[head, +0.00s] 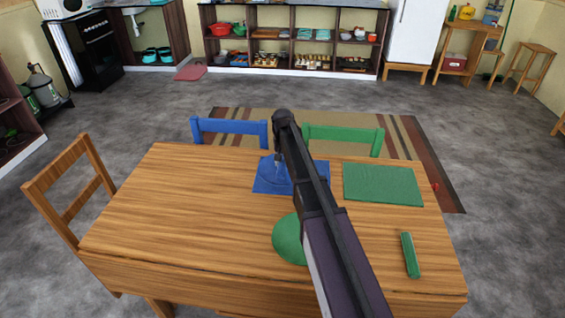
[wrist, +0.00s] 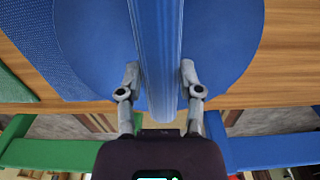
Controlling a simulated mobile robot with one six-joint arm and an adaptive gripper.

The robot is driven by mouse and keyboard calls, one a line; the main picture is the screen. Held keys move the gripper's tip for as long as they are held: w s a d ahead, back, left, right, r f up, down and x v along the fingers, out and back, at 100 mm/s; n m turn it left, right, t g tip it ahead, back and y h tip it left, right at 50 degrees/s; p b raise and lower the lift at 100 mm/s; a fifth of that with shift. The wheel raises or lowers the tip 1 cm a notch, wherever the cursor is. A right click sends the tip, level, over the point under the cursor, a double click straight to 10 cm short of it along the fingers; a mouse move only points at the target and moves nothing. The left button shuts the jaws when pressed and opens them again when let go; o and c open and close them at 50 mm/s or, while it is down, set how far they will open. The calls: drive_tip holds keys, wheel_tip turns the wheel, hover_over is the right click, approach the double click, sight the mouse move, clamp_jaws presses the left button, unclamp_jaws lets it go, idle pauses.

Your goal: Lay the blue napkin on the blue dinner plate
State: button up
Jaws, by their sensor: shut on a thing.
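My gripper (wrist: 160,75) is shut on the blue napkin (wrist: 157,40), a long folded strip that runs between its two fingers in the wrist view. The blue dinner plate (wrist: 225,45) lies right behind the napkin in that view, so the napkin is over the plate. I cannot tell whether the napkin touches it. In the head view my gripper (head: 279,168) is low over the blue placemat (head: 320,174) at the table's far side. My arm hides part of the plate and napkin there.
A green placemat (head: 383,184) lies to the right on the wooden table (head: 170,215). A green plate (head: 287,240) is partly behind my arm, and a green folded napkin (head: 410,255) lies near the right edge. Blue (head: 230,130) and green (head: 345,138) chairs stand behind. The table's left is clear.

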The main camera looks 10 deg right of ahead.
drive_tip(key=shift+f+b, duration=0.7)
drive_tip(key=shift+f, duration=0.1)
drive_tip(key=o, duration=1.1)
drive_tip(key=shift+r, duration=0.2)
wheel_tip(320, 180, up, 8)
drive_tip(key=p, duration=0.8)
drive_tip(key=shift+p, duration=0.3)
drive_tip(key=s+f+n+b, duration=0.1)
drive_tip(key=s+f+b, duration=0.1)
drive_tip(key=s, duration=0.7)
drive_tip(key=s+a+f+n+b, duration=0.1)
drive_tip(key=s+b, duration=0.1)
drive_tip(key=s, duration=0.7)
drive_tip(key=s+a+f+n+b, duration=0.1)
drive_tip(key=s+f+b, duration=0.1)
drive_tip(key=s, duration=0.7)
drive_tip(key=shift+a+f, duration=0.2)
drive_tip(key=shift+f, duration=0.15)
drive_tip(key=shift+s+f+n, duration=0.2)
drive_tip(key=shift+s+n, duration=0.1)
drive_tip(key=shift+s, duration=1.2)
